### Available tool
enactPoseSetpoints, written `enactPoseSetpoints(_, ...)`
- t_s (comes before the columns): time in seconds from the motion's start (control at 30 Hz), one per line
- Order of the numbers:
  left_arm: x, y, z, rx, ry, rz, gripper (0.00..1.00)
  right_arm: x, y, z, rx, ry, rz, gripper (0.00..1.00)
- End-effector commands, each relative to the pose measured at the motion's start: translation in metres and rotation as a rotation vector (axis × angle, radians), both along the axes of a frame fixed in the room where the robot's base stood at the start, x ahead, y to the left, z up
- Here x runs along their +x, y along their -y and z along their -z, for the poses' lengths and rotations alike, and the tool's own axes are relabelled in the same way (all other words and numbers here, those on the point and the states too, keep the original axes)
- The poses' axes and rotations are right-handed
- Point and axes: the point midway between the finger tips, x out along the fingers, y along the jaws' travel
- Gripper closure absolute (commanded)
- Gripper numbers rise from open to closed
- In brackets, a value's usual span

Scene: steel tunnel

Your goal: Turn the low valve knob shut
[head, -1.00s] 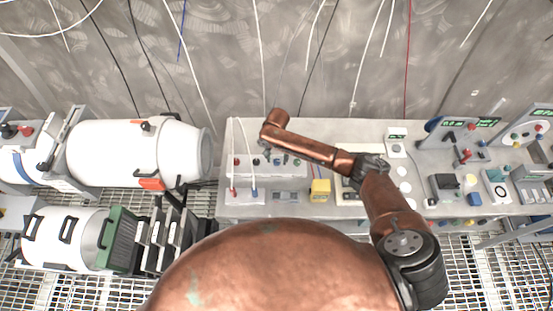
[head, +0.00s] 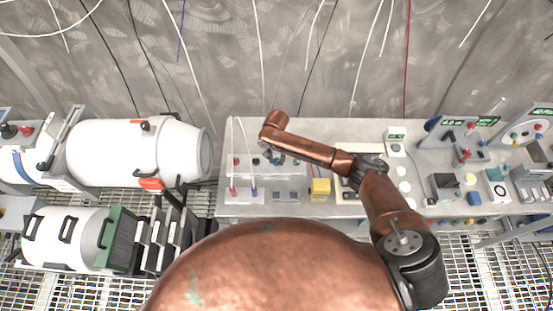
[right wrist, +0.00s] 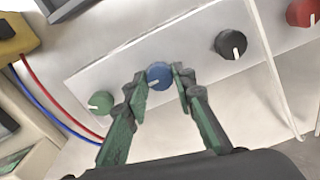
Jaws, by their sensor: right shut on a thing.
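A blue knob (right wrist: 158,75) with a pale pointer mark sits on a white sloped panel (right wrist: 110,65) in the right wrist view. My right gripper (right wrist: 160,82) has its two green-grey fingers on either side of the blue knob and is shut on it. In the head view my right gripper (head: 280,156) is at the white panel on the bench, and its fingers and arm partly hide the knobs there. My left gripper does not show.
On the same panel are a green knob (right wrist: 101,101), a black knob (right wrist: 230,44) and a red knob (right wrist: 302,12). White cables hang near the panel's left side in the head view. A yellow box (head: 320,190) stands on the bench (head: 420,205) to the right.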

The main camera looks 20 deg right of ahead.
Motion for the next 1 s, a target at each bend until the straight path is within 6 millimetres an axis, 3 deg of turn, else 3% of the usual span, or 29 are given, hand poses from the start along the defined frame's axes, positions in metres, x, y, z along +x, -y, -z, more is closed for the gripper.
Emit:
enactPoseSetpoints(0.47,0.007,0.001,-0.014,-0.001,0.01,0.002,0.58,-0.001,0.0,-0.001,0.0,-0.002,-0.118,1.0)
enactPoseSetpoints(1.0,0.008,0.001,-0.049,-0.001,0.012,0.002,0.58,-0.001,0.0,-0.001,0.0,-0.003,-0.6,1.0)
